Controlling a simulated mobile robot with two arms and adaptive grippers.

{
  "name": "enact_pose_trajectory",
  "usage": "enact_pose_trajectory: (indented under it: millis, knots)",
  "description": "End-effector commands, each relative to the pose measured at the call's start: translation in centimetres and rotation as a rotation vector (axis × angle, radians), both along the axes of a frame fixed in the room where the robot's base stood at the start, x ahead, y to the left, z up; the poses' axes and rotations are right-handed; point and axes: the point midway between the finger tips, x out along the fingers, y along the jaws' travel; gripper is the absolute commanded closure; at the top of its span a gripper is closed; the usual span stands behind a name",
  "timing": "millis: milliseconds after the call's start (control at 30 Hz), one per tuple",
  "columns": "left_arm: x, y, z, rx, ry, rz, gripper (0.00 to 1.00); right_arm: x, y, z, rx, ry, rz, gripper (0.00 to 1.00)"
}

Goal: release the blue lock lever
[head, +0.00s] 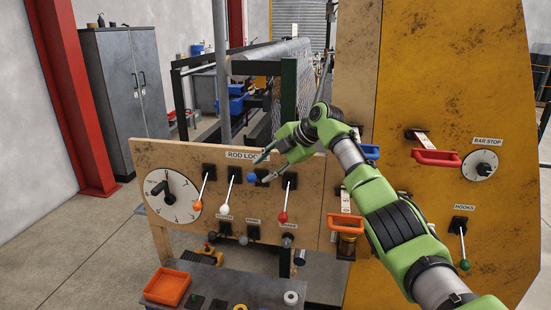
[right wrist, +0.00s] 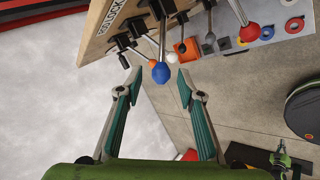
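The blue lock lever's ball knob (head: 252,177) is on the rod lock panel (head: 228,155), between the white-knobbed and red-knobbed levers. Its shaft is partly hidden behind my right gripper in the head view. My right gripper (head: 263,168) is open, and its fingertips are close to the blue knob. In the right wrist view, the blue knob (right wrist: 160,73) sits near the fingertip gap of the open right gripper (right wrist: 161,84), slightly above the line between the tips. The frames do not clearly show any contact. My left gripper is not in view.
The orange (head: 197,205), white (head: 224,207) and red (head: 283,217) knobs hang nearby on their levers. A dial (head: 171,207) is at the panel's left. An orange tray (head: 167,286) lies on the bench below. The yellow machine wall (head: 438,95) stands at right.

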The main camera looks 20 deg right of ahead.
Motion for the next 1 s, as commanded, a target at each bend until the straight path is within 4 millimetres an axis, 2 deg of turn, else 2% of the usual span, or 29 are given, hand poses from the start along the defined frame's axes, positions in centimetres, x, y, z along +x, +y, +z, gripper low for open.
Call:
enact_pose_trajectory:
  millis: [33, 200, 400, 867, 1000]
  knots:
    - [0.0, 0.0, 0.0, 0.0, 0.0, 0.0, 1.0, -0.6, -0.5, 0.9, 0.0, -0.005, 0.0, 0.65]
    - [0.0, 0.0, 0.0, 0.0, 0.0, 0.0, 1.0, -2.2, -1.3, 3.0, 0.001, -0.002, 0.002, 0.65]
    - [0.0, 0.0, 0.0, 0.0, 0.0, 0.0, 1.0, -3.2, -1.8, 4.2, 0.001, -0.001, 0.003, 0.65]
    - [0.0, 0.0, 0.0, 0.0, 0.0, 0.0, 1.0, -3.3, -1.8, 4.3, 0.001, 0.0, 0.003, 0.65]
    - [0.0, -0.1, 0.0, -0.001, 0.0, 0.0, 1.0, -3.5, -1.4, 3.1, 0.001, 0.017, -0.004, 0.65]
